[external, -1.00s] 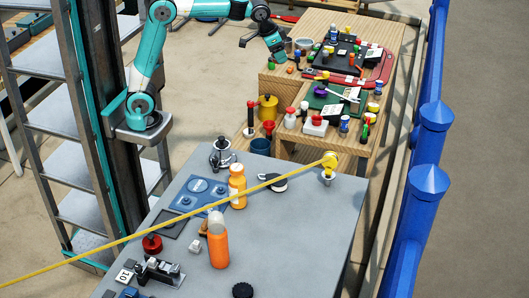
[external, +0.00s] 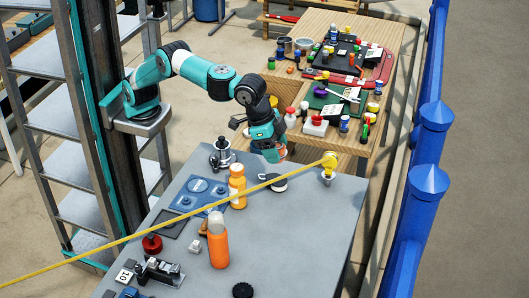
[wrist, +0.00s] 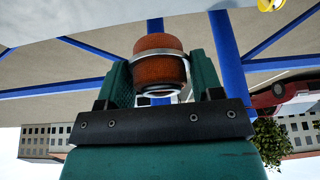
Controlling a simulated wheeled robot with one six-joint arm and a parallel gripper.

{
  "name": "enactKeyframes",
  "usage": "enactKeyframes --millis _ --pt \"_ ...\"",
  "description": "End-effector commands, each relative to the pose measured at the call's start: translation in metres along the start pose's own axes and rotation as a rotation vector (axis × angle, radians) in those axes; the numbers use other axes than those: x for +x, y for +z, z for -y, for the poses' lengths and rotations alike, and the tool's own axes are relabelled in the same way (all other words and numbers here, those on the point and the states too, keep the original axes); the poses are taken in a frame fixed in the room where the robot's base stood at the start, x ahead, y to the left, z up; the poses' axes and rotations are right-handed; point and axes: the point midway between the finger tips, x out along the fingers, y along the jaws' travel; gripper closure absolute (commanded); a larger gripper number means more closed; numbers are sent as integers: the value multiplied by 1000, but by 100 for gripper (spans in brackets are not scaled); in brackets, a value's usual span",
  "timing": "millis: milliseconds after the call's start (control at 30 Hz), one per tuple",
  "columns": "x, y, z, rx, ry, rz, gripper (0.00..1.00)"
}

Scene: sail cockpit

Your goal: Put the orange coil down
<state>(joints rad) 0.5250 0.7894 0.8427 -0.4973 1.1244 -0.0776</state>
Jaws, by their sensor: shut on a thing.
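The orange coil (wrist: 160,66) shows in the wrist view as a rust-orange roll with a pale ring at its lower edge. It sits between the two teal fingers of my gripper (wrist: 158,84), which is shut on it. In the external view, my gripper (external: 273,156) hangs, pointing down, by the far edge of the grey table (external: 300,225). It is above or just beyond a black-and-white block (external: 273,182). The coil is mostly hidden there, and I cannot tell its height above the table.
An orange bottle (external: 218,245), a smaller orange jar (external: 237,188) and a metal winch (external: 221,155) stand on the table. A yellow line (external: 120,238) crosses above it to a yellow pulley (external: 328,163). The table's right-hand area is mostly clear. Cluttered wooden benches (external: 385,55) stand behind.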

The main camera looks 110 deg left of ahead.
Motion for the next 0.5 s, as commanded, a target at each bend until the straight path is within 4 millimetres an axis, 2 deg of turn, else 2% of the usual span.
enactKeyframes --millis 33,233,500 --pt "-1 4 -14 12 5 0 68" --pt "-1 19 -51 43 17 1 68" --pt "23 29 -50 41 17 1 68"
